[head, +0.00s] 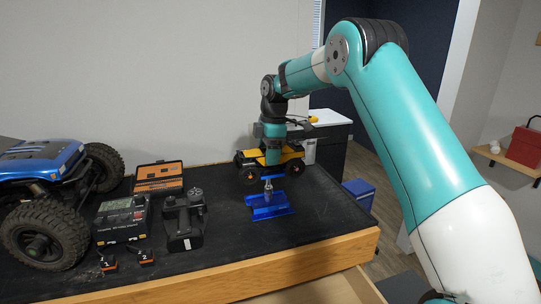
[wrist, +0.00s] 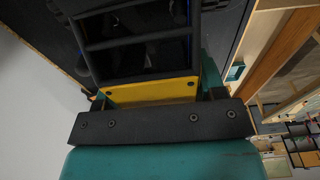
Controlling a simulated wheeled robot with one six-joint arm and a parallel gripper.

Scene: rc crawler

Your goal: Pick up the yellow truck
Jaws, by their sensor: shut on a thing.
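The yellow truck (head: 290,154) is at the back right of the black-topped table in the head view, with dark wheels. My gripper (head: 272,153) comes down on it from above and is shut on its body. In the wrist view the truck's yellow panel (wrist: 150,91) and black rack lie between my teal fingers. The truck looks level, and I cannot tell whether its wheels touch the table. Part of its middle is hidden by my gripper.
A blue stand (head: 269,205) with a small metal post is just in front of the truck. A blue crawler (head: 42,160), a black charger (head: 122,218), a transmitter (head: 184,220), an orange-and-black case (head: 158,177) and two small numbered orange-and-black items (head: 146,257) fill the left. The right front is clear.

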